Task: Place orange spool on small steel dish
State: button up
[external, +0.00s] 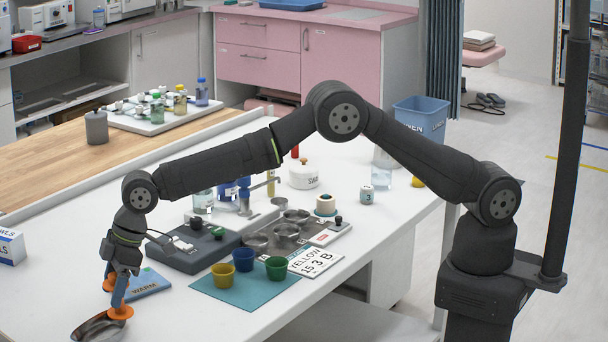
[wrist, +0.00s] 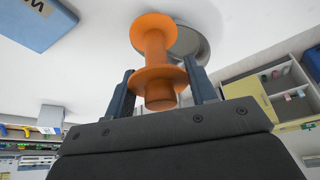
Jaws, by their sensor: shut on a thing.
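The orange spool (external: 121,312) is held between the fingers of my gripper (external: 118,292), which points down near the front left of the white table. In the wrist view the spool (wrist: 154,45) shows its flanges and core, with my gripper's fingers (wrist: 160,88) on either side of it. The small steel dish (external: 92,329) lies at the bottom left of the external view, partly hidden by the spool and fingers. In the wrist view the dish (wrist: 192,44) shows partly behind the spool. I cannot tell whether the spool touches it.
A blue pad marked WARM (external: 150,284) lies just right of my gripper. A dark grey device (external: 188,247) stands behind it. A teal mat (external: 246,294) with several coloured cups lies to the right. The table front between pad and mat is clear.

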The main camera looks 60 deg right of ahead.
jog(key=shift+f, duration=0.15)
jog(key=shift+f, duration=0.15)
jog(key=o, duration=1)
jog(key=shift+c, duration=0.2)
jog(key=shift+r, duration=0.35)
jog(key=v, duration=1.2)
jog(key=shift+f, duration=0.15)
